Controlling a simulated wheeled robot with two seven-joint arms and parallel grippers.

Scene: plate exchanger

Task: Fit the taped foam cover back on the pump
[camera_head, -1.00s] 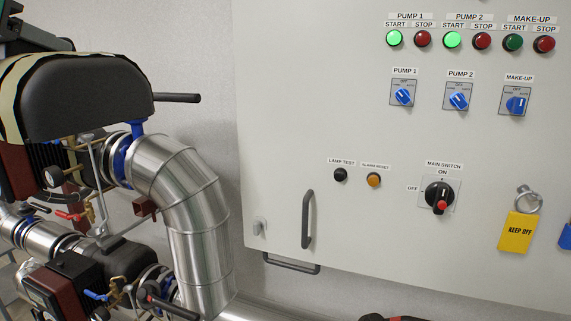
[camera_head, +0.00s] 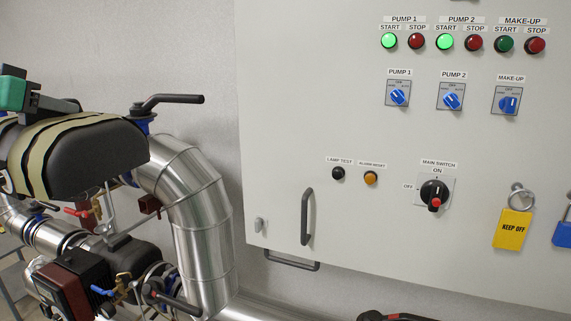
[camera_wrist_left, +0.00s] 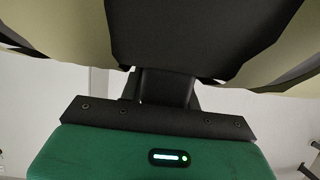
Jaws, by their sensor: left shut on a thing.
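The foam cover (camera_head: 108,158) is a dark grey rounded shell with beige, black-edged tape bands on its left part. It is at the left of the head view, above the lower pipework. My left gripper (camera_head: 72,106), with its green body, is shut on the cover's upper left edge. In the left wrist view the cover (camera_wrist_left: 195,35) fills the top, and the gripper (camera_wrist_left: 165,85) meets it. A pump (camera_head: 72,285) with a dark red box shows below the cover. What is behind the cover is hidden, and I cannot tell whether the cover touches anything.
A silver elbow pipe (camera_head: 195,215) stands just right of the cover. A black valve handle (camera_head: 172,100) projects above it. A red lever (camera_head: 76,212) and gauges crowd the space below. The control cabinet (camera_head: 350,120) fills the right side.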

